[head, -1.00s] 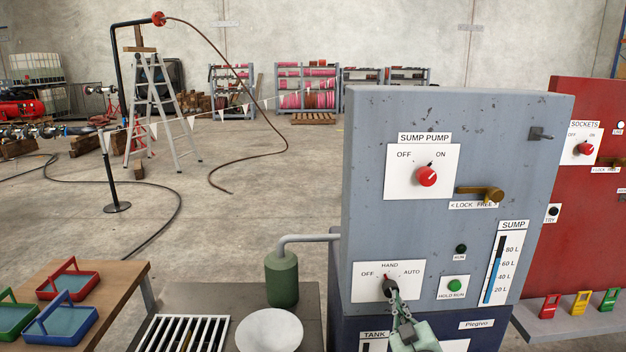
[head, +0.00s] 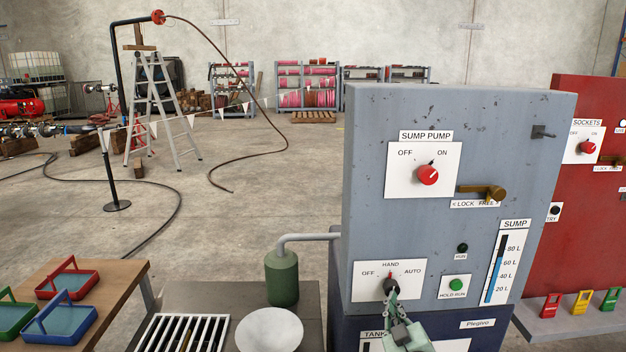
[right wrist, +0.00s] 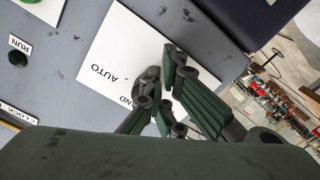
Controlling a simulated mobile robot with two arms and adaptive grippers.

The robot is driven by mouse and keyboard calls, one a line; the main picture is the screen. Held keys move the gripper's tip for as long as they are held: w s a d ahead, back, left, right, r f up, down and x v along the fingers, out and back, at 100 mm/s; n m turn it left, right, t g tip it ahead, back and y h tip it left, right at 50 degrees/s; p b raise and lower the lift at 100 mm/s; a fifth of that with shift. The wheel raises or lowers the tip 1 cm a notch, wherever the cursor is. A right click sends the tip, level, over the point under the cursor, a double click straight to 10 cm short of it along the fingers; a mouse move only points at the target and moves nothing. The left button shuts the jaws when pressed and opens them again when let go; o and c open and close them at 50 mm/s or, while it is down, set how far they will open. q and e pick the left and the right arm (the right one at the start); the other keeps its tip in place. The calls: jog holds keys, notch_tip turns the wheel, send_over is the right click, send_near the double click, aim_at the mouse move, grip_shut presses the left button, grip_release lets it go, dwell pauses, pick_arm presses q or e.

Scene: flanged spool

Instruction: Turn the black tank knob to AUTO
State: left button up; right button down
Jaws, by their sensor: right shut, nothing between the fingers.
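The black tank knob (head: 389,285) is on a white plate (head: 364,283) low on the grey cabinet. The plate is lettered OFF, HAND and AUTO from left to right. The knob's red mark points up at HAND. My right gripper (head: 392,297) is at the knob's lower front, its fingers shut with nothing between them. It covers part of the knob, and I cannot tell whether it touches it. In the right wrist view the fingers (right wrist: 170,75) are in front of the plate (right wrist: 122,58), where the knob is mostly hidden. My left gripper is not in view.
Above are the red SUMP PUMP knob (head: 428,175) and a brass lever (head: 482,192). A green button (head: 456,284) and the SUMP gauge (head: 507,265) are to the right.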

jog(key=s+p, duration=0.3)
jog(key=s, duration=0.3)
jog(key=shift+f, duration=0.3)
